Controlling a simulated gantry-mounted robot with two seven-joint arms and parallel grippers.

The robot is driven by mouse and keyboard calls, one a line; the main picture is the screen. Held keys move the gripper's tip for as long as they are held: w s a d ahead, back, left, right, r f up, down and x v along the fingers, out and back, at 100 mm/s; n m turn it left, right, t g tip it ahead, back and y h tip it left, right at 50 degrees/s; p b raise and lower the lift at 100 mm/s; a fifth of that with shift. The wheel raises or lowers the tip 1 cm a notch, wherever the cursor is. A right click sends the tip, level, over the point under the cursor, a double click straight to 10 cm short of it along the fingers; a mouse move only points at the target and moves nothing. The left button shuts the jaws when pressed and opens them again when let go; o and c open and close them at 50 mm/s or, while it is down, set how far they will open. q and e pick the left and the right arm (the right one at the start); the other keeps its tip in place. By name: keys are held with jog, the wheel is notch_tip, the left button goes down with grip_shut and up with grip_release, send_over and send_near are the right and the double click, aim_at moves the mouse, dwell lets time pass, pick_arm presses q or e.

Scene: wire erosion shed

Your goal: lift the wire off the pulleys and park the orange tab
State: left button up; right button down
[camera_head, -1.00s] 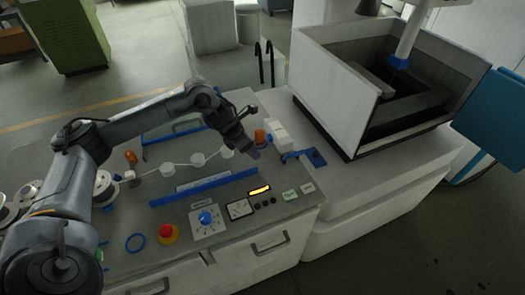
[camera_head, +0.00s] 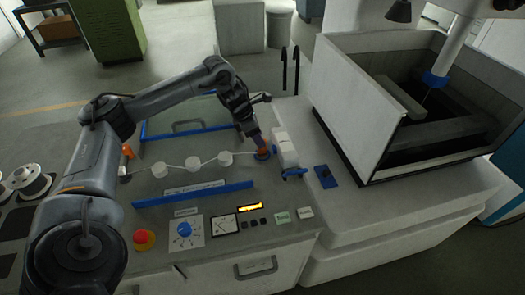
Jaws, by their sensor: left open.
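Another orange piece (camera_head: 127,152) stands at the left end, partly behind my arm. My right gripper is out of view.
A blue bar (camera_head: 194,194) lies in front of the pulleys, and a blue-edged frame (camera_head: 190,132) behind them. A red button (camera_head: 144,237), blue knob panel and gauge are at the front. A white block (camera_head: 285,148) and large open tank (camera_head: 360,100) stand right.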

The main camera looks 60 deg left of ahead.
aim_at(264, 155)
pick_arm(q)
jog(key=shift+b+x, duration=0.4)
jog(key=shift+x, duration=2.35)
jog(key=shift+d, duration=0.1)
jog(key=shift+c, duration=0.3)
grip_shut()
